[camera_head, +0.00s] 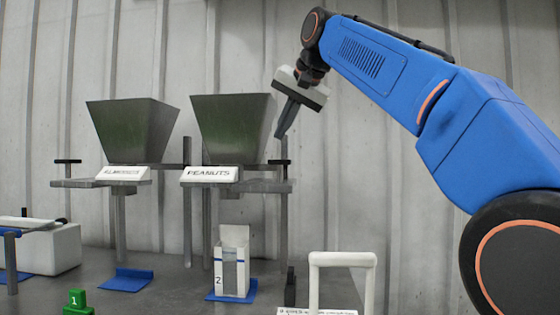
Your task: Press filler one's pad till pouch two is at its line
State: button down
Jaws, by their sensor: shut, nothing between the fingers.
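Two metal hopper fillers stand against the wall. The right one (234,130) has a sign reading PEANUTS, and the left one (133,128) has a sign too blurred to read surely. I see no number on either filler. A dark pad (280,162) stands at the right filler's right side, and another (68,161) at the left filler's left side. Pouch two (243,278), white and marked 2, stands upright and open below the right filler. Its fill level and line cannot be told. My gripper (281,135) is shut and empty, pointing down a little above the right pad.
Pouch two stands on a blue mat (217,297). An empty blue mat (127,280) lies below the left filler. A green block marked 1 (77,301) is at the front left. A white handle-like frame (343,260) stands at the front right. A white box (60,250) is at far left.

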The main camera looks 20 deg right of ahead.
aim_at(280, 162)
jog(key=shift+f, duration=1.7)
jog(key=shift+f, duration=0.15)
dwell(0.7)
jog(key=shift+f, duration=0.25)
jog(key=shift+f, duration=1.65)
dwell(2.1)
jog(key=shift+r, duration=2.05)
